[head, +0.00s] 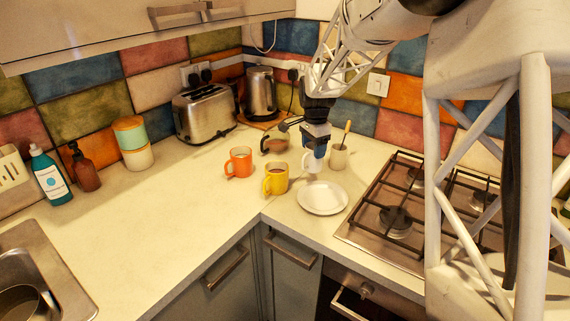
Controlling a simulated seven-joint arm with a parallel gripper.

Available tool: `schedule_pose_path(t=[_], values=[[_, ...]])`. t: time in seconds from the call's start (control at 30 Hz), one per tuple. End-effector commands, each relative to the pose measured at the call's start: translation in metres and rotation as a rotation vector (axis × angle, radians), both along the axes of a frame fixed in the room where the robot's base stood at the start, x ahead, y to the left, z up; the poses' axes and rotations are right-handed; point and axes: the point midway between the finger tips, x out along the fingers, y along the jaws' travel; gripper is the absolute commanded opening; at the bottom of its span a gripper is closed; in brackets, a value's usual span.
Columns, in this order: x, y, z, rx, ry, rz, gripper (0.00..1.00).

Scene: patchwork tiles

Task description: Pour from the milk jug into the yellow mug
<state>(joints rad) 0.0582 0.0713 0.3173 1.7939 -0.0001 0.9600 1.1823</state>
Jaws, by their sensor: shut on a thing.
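My gripper (315,150) is to the right of the mug and points down. It is shut on the small white milk jug (312,166), which is partly hidden by the fingers. The jug is just behind the white plate (323,199) in the picture. I cannot tell whether the jug touches the counter or how far it is tilted.
An orange mug (239,163) stands left of the yellow mug. A dark-handled pot (275,144) is behind them, and a pot with a wooden spoon (338,158) is right of my gripper. The gas hob (395,215) lies to the right.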

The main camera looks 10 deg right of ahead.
Motion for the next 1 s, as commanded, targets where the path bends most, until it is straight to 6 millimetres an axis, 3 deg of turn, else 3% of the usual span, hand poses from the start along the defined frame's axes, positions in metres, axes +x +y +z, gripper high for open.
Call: schedule_pose_path(t=[0.33, 1.0], values=[[-0.010, 0.049, 0.060, 0.000, -0.002, -0.148, 0.27], [-0.042, 0.176, 0.031, 0.000, -0.002, -0.215, 0.27]])
